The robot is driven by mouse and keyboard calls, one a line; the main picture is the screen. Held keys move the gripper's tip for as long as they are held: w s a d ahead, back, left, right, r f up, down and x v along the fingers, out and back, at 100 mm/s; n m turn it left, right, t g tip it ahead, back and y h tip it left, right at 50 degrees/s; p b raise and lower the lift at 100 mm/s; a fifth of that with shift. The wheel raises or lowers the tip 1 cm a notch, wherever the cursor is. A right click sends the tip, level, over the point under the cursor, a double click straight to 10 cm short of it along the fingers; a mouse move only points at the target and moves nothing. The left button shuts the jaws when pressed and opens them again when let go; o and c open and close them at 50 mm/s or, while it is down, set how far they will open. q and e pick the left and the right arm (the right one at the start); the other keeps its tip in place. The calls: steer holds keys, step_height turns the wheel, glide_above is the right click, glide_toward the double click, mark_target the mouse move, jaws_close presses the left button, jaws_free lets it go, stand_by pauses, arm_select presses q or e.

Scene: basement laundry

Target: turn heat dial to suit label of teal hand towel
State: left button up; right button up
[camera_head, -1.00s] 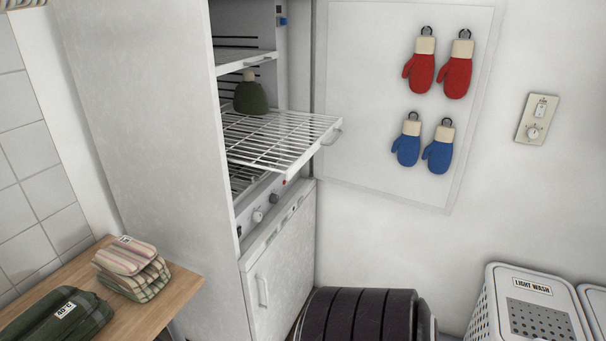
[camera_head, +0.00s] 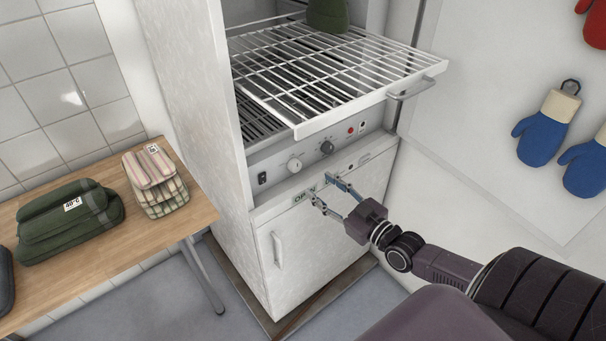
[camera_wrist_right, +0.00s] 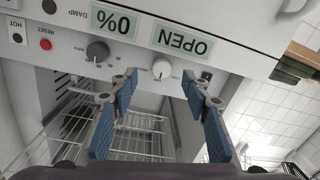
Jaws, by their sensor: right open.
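The cabinet's control panel (camera_head: 300,160) carries a white knob (camera_head: 294,165) and a dark grey knob (camera_head: 327,147). They show upside down in the right wrist view, white knob (camera_wrist_right: 161,68) and dark knob (camera_wrist_right: 97,52), the dark one with marks around it. I cannot tell which is the heat dial. My right gripper (camera_head: 322,186) is open and empty, just in front of the panel's lower edge; in the wrist view its fingertips (camera_wrist_right: 159,76) lie either side of the white knob, apparently not touching it. No clearly teal towel shows. My left gripper is out of view.
A dark green folded bundle labelled 40°C (camera_head: 70,222) and a checked folded stack (camera_head: 156,182) lie on the wooden table (camera_head: 110,255). A wire shelf (camera_head: 330,70) juts out above the panel. Blue mitts (camera_head: 548,127) hang right.

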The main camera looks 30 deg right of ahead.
mark_target(297, 167)
steer(key=shift+w+a+r, duration=0.2)
steer(key=shift+w+a, duration=0.1)
steer(key=shift+w, duration=1)
steer(key=shift+w+a+r, duration=0.25)
steer(key=shift+w+a, duration=0.05)
steer(key=shift+w, duration=1.05)
steer(key=shift+w+a+r, duration=0.2)
steer(key=shift+w+a, duration=0.1)
steer(key=shift+w, duration=1)
steer(key=c, duration=1.2)
